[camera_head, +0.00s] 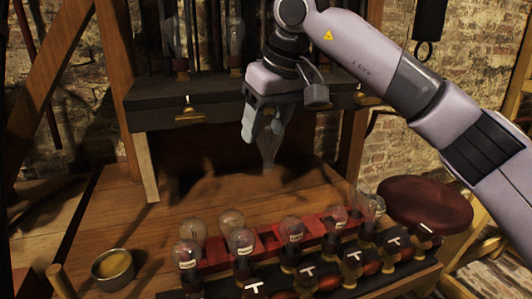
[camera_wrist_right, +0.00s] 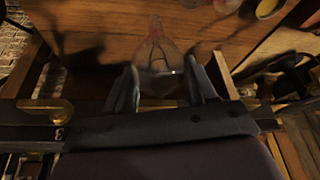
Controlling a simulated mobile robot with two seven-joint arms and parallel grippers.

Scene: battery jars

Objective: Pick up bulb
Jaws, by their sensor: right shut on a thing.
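My right gripper (camera_head: 262,128) is shut on a clear glass bulb (camera_head: 267,150), which hangs down from the fingers above the wooden desk. In the right wrist view the bulb (camera_wrist_right: 155,50) shows between the two fingers of my right gripper (camera_wrist_right: 168,75), its glass end pointing away from the palm. Several other bulbs stand in sockets at the front, one of them a labelled bulb (camera_head: 241,240) left of the middle. My left gripper is not in view.
A red and black rack (camera_head: 270,240) with the sockets and several switches spans the front. A small brass bowl (camera_head: 113,266) stands at the left. A dark shelf (camera_head: 150,115) with drawers is behind. A round red stool seat (camera_head: 425,203) is at the right. The middle of the desk is clear.

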